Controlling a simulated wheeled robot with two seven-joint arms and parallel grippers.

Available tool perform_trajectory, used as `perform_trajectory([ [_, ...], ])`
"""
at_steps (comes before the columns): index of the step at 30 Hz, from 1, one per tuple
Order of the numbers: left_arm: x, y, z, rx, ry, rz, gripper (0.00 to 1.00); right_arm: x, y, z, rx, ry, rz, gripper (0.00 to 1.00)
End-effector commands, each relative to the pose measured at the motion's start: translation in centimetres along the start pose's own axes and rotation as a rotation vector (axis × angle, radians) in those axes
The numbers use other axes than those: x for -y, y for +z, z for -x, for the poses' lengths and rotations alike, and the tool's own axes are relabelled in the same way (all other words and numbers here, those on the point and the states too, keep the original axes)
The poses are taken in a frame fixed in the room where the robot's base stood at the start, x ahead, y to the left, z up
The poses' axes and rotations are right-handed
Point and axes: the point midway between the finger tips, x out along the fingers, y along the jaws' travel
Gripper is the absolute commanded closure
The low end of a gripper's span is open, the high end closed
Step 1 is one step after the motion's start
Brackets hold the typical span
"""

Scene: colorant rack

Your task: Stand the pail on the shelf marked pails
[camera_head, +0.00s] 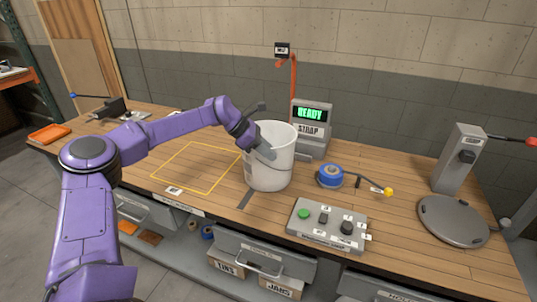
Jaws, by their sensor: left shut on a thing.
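A white pail (271,166) stands upright on the wooden workbench, or very close above it, right of a yellow outlined square (197,167). My left gripper (266,152) reaches it from the left and is shut on the pail at its near left wall, below the rim. The inside of the pail is mostly hidden. A shelf marked pails cannot be made out in this view. My right gripper is not in view.
A grey machine reading READY (311,115) stands behind the pail. A control box with buttons (327,226), a blue reel (330,176) and a round grey plate with a post (453,220) lie to the right. Boxes marked TINS (226,267) and JARS (281,287) sit below the bench.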

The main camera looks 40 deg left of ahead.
Motion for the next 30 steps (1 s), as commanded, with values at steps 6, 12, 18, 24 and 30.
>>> perform_trajectory([
  [6, 0.0, 1.4, 1.3, 0.002, 0.001, -0.003, 1.0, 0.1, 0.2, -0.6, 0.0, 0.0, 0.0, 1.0],
  [12, 1.0, 2.7, 2.8, 0.005, 0.001, -0.004, 1.0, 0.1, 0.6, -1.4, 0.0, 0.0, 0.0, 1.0],
  [18, 3.2, 4.2, 4.8, 0.006, 0.002, -0.007, 1.0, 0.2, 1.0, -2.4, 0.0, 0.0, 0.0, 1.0],
  [24, 6.0, 5.7, 6.9, 0.006, 0.002, -0.008, 1.0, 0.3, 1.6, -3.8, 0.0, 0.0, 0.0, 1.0],
  [30, 10.1, 6.4, 8.6, 0.006, 0.003, -0.008, 1.0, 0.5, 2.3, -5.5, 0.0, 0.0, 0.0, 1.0],
])
